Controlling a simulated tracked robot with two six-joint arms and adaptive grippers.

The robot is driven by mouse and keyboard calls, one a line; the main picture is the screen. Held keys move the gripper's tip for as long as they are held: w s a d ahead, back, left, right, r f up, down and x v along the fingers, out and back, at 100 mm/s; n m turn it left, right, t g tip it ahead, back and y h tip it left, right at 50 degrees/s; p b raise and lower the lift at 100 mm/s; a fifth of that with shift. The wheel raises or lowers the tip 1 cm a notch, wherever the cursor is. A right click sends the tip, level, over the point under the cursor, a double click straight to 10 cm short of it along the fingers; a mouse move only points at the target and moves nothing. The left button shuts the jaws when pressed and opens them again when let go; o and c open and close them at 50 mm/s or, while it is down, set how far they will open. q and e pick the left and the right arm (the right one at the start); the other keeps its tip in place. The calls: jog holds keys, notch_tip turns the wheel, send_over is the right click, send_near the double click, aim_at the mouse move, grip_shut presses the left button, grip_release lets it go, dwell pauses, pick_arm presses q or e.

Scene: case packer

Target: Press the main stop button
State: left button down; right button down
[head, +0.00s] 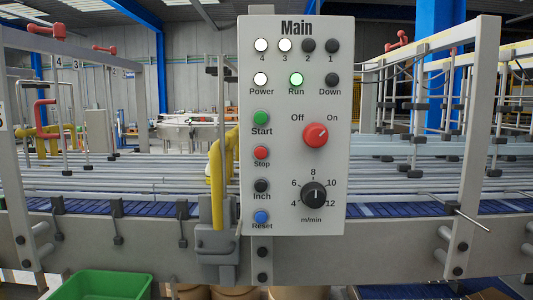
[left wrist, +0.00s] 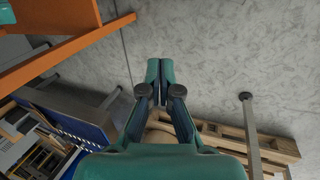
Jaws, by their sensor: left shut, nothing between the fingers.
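The grey Main control panel (head: 290,215) faces me in the middle of the head view. Its red Stop button (head: 262,153) sits in the left column, below the green Start button (head: 261,118) and above the black Inch button (head: 262,186). The white Power lamp (head: 260,79) and the green Run lamp (head: 296,79) are lit. The red rotary switch (head: 316,135) points toward On. My left gripper (left wrist: 160,102) shows only in the left wrist view, shut and empty, with floor behind it. The panel is not recognisable there. My right gripper is not in view.
A conveyor with a blue belt (head: 90,207) and metal rails runs behind the panel. A yellow pipe (head: 218,185) stands close to the panel's left edge. A green bin (head: 110,284) is at the lower left. The left wrist view shows a wooden pallet (left wrist: 270,147) and an orange beam (left wrist: 70,45).

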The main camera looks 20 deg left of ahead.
pick_arm(q)
jog(key=w+r+t+p, duration=0.1)
jog(key=w+r+t, duration=0.1)
jog(key=w+r, duration=0.6)
jog(key=w+r+t, duration=0.2)
jog(key=w+r, duration=0.3)
jog(key=w, duration=0.6)
jog(key=w+r+m+t, duration=0.1)
jog(key=w+r, duration=0.3)
jog(key=r, duration=0.4)
jog(key=w+r+t, duration=0.1)
jog(key=w+r, duration=0.3)
jog(key=r, duration=0.4)
notch_tip(320, 180, up, 34)
jog(key=a+t+h+p, duration=0.1)
jog(key=t+h+p, duration=0.1)
jog(key=t, duration=0.3)
jog(key=s+a+r, duration=0.1)
jog(key=s+r, duration=0.2)
jog(key=r, duration=0.2)
jog(key=s+a+r+t, duration=0.1)
jog(key=s+r, duration=0.2)
jog(key=r, duration=0.3)
jog(key=shift+s+a+r+m+h, duration=0.25)
jog(key=shift+a+r+m+h, duration=0.05)
jog(key=shift+m, duration=0.1)
jog(key=shift+w, duration=0.1)
